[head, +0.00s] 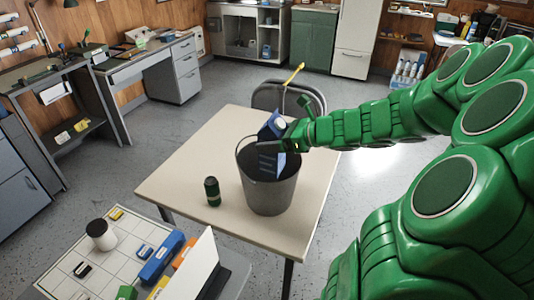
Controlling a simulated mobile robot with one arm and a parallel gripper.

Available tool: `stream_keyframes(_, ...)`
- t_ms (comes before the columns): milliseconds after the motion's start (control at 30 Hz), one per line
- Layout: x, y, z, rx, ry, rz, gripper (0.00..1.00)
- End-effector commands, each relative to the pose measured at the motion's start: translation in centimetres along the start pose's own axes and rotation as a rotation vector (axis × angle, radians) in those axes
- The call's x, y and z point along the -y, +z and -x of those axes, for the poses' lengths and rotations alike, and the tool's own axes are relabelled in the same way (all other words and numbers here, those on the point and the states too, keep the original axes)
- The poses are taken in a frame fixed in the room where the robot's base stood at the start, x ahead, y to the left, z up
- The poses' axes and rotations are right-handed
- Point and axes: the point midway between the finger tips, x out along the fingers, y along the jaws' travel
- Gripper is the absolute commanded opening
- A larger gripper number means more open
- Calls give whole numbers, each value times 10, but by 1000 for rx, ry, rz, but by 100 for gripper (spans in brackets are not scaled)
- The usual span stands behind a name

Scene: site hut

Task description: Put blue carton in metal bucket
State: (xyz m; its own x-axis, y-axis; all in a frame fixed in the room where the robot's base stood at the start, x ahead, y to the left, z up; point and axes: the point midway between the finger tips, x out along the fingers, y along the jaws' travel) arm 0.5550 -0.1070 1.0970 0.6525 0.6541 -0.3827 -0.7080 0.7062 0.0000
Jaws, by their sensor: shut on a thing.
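The metal bucket (272,196) is dark grey and stands upright on the pale table, with its opening facing up. My gripper (290,132) is at the bucket's far right rim, shut on the blue carton (267,132). The carton is blue with white parts and looks slightly tilted. Its top stands above the rim and its lower part shows within the bucket's opening. I cannot tell whether it touches the bucket's wall or floor. The fingertips are partly hidden by the carton and my green wrist.
A dark green can (212,191) stands left of the bucket on the pale table (190,160). A chair (262,96) is behind the table. A gridded white board (75,270) in front holds a white-bodied jar (101,236) and several small boxes. The table's left part is clear.

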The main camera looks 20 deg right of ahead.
Motion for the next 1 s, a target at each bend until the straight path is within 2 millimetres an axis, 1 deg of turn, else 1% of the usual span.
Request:
stream_keyframes(767, 73, -17, -60, 0, -1, 0, 11)
stream_keyframes(1000, 86, -34, -78, 0, 0, -2, 11)
